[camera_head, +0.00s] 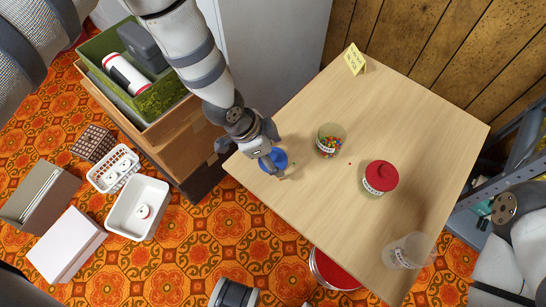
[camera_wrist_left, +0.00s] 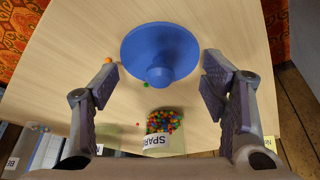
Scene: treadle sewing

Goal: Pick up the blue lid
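The blue lid (camera_head: 280,158) lies on the wooden table near its left corner. In the left wrist view the blue lid (camera_wrist_left: 158,42) is a round disc with its knob facing the camera. My left gripper (camera_head: 273,152) is over the lid and partly hides it in the head view. In the left wrist view my left gripper (camera_wrist_left: 158,78) is open and empty, with one finger on each side of the knob and a clear gap to both. My right gripper is not in view.
On the table (camera_head: 420,125) stand a clear jar of colored candies (camera_head: 331,141), a red-lidded jar (camera_head: 381,177), an empty clear jar (camera_head: 408,251) and a yellow card (camera_head: 355,59). A few loose candies lie near the lid. A wooden cabinet (camera_head: 165,125) stands left of the table.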

